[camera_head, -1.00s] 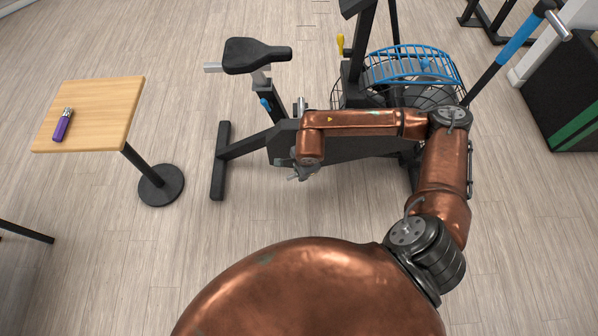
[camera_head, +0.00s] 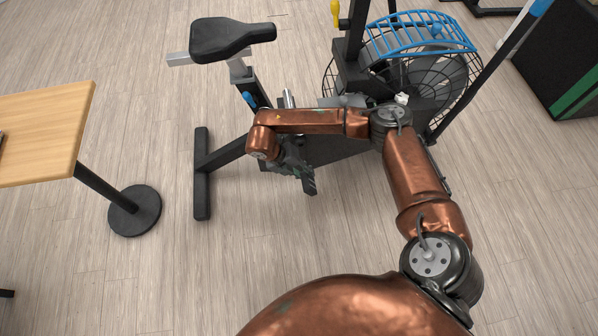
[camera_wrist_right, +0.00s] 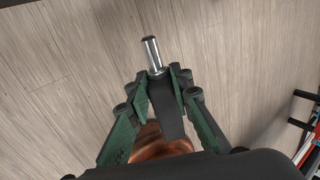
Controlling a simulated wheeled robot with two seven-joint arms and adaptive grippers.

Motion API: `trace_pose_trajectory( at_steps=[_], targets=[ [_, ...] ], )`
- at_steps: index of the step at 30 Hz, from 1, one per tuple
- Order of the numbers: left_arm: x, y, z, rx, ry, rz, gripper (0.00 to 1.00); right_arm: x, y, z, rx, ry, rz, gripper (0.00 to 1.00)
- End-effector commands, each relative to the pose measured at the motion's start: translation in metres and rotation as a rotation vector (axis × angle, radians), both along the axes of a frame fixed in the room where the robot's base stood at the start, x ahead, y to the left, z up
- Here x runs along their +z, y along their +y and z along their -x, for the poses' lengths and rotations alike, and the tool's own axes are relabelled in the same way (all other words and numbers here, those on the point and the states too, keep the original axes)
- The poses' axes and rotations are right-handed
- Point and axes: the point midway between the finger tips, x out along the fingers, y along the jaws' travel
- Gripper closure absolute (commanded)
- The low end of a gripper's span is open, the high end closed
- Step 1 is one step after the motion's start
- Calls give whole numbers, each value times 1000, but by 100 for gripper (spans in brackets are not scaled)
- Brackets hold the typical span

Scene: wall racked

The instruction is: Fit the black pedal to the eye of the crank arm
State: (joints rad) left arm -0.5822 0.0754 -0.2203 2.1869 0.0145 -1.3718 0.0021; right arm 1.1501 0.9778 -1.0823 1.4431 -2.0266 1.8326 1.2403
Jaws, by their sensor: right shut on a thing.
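My right gripper (camera_head: 296,158) is beside the lower body of the exercise bike (camera_head: 335,148) in the head view. It is shut on the black pedal (camera_head: 308,183), which hangs past the fingers toward the lower right. In the right wrist view the green-sided fingers of the right gripper (camera_wrist_right: 163,80) pinch the black pedal (camera_wrist_right: 169,112). Its silver spindle sticks out past the fingertips over bare floor. I cannot make out the crank arm or its eye; my right arm covers part of the bike there. My left gripper is not in view.
A wooden table (camera_head: 40,130) stands at the left on a round black base. The bike's saddle (camera_head: 232,38) and rear foot bar (camera_head: 202,175) are left of my arm, its blue-rimmed fan cage (camera_head: 420,35) behind it. Floor in front of the bike is clear.

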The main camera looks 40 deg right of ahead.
Motion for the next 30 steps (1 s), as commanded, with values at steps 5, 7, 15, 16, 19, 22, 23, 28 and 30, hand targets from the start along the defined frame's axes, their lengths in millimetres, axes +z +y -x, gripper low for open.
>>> trace_pose_trajectory(
  at_steps=[5,7,15,16,19,22,23,28,30],
  targets=[
    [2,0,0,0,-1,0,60,2,0,-1,-6,-3,-1,100],
    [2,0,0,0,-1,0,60,2,0,-1,-5,-2,-1,100],
    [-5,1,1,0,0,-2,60,3,1,-2,-2,-2,4,100],
    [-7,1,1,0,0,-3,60,3,1,-2,-2,-2,5,100],
    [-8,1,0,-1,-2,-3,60,1,-2,-6,-4,-2,8,100],
    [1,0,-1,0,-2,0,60,0,-6,-12,-2,0,8,100],
    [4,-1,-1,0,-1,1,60,0,-7,-14,-2,0,8,100],
    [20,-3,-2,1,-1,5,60,0,-13,-24,-2,0,8,100],
    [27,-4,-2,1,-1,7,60,0,-16,-28,-3,0,7,100]
  ],
)
